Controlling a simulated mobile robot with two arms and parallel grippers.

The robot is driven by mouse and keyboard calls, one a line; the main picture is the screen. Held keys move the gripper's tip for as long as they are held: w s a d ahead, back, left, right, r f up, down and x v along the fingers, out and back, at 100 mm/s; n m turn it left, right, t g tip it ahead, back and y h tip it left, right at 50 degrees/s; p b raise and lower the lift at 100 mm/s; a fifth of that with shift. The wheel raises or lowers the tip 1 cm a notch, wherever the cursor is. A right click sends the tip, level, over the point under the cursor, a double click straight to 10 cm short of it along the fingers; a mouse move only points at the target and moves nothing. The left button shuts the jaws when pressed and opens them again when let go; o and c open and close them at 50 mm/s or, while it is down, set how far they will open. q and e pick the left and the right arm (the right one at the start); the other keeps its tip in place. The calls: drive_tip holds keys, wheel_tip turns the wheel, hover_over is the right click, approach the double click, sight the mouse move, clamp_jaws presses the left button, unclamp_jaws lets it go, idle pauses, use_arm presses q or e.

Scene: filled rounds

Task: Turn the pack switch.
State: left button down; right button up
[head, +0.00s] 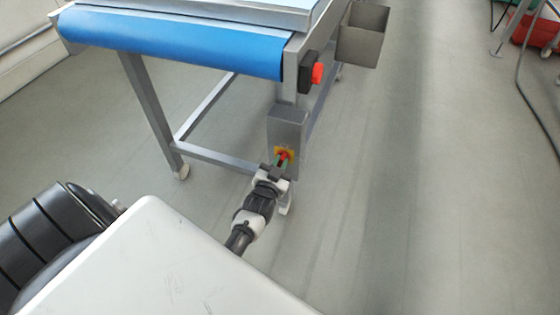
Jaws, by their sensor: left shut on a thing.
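The pack switch (283,153) is a small red knob on a yellow plate, on the front of a grey box fixed to the leg of a conveyor table. My left gripper (279,165) is at the switch, its fingers shut on the red knob. The fingers cover part of the knob, so its exact angle is hard to tell. My right gripper is not in view.
The grey switch box (288,122) hangs below the conveyor with a blue belt (180,42). A red push button (317,73) sits on the frame above it. A grey metal bin (362,38) hangs at the right.

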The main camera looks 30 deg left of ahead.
use_arm(q)
drive_tip(key=shift+n+p, duration=0.4)
drive_tip(key=shift+n, duration=1.1)
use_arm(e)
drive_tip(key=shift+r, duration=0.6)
use_arm(q)
drive_tip(key=c, duration=1.1)
unclamp_jaws()
drive_tip(key=shift+c, duration=0.2)
drive_tip(key=shift+s, duration=0.15)
drive_tip(key=shift+s+d, duration=0.15)
drive_tip(key=shift+s, duration=0.2)
drive_tip(key=p+v, duration=0.2)
drive_tip(key=v, duration=0.8)
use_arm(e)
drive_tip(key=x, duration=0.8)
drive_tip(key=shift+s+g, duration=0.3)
use_arm(q)
drive_tip(key=shift+w, duration=0.15)
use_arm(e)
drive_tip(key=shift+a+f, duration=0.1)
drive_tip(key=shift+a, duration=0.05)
